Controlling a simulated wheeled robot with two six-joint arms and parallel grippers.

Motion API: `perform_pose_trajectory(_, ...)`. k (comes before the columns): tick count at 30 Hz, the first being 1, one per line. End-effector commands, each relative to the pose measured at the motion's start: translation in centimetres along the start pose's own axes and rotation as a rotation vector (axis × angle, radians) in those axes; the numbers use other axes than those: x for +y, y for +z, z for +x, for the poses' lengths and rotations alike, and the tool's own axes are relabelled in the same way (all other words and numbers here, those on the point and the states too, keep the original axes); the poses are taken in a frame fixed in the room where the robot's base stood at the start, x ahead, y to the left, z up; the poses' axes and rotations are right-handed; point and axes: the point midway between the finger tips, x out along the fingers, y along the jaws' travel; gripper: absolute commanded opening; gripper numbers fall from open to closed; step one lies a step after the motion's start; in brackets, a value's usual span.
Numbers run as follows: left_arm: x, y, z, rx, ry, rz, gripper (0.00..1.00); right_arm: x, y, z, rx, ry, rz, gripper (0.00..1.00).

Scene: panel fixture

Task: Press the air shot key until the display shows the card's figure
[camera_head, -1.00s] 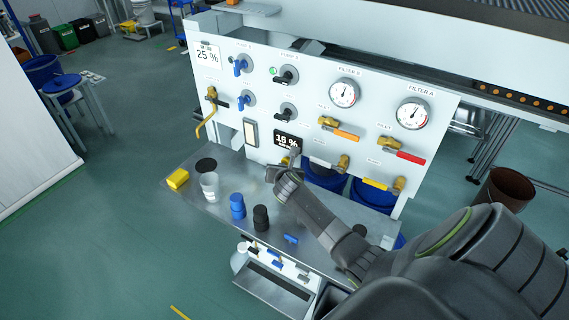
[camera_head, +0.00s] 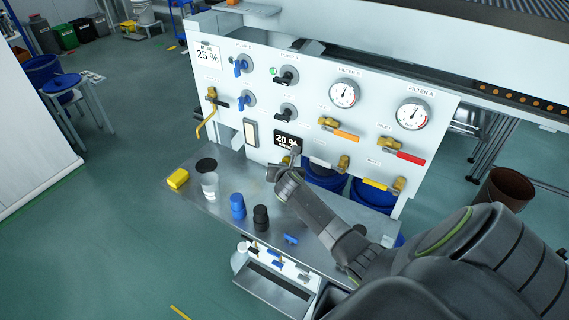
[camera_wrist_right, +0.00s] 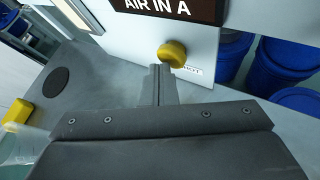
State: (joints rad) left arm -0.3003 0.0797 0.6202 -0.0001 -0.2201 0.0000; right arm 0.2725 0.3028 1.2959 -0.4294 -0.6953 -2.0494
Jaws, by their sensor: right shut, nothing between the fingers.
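The card (camera_head: 208,56) at the panel's upper left reads 25 %. The dark display (camera_head: 288,141) low on the panel reads 20 %; its lower part shows "AIR IN A" in the right wrist view (camera_wrist_right: 170,8). The air shot key is a round yellow button (camera_wrist_right: 172,53) below the display, with a partly covered label ending in "HOT". My right gripper (camera_wrist_right: 160,68) is shut and empty, its fingertips right at the key's lower left edge. I cannot tell if they touch it. In the head view the gripper (camera_head: 294,155) partly hides the key. My left gripper is not in view.
The panel (camera_head: 235,85) carries knobs, two gauges and several valve handles close around the display. On the metal shelf (camera_head: 215,205) stand a clear cup (camera_head: 210,186), a yellow block (camera_head: 178,179), and blue (camera_head: 237,206) and black (camera_head: 261,218) cylinders. Blue bins stand behind.

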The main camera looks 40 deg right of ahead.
Motion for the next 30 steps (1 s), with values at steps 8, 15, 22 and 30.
perform_pose_trajectory(8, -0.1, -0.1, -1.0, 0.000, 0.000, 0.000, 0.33, 0.8, -0.6, -1.2, 0.000, 0.001, 0.001, 0.00)
perform_pose_trajectory(15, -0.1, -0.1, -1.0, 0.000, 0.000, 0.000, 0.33, 0.9, -0.9, -1.3, 0.000, 0.001, 0.000, 0.00)
perform_pose_trajectory(22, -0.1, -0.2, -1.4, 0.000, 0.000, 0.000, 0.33, 1.2, -1.1, -1.7, 0.001, 0.001, 0.000, 0.00)
perform_pose_trajectory(30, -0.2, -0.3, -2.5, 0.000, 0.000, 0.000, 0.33, 2.6, -2.5, -3.6, 0.003, 0.001, 0.001, 0.00)
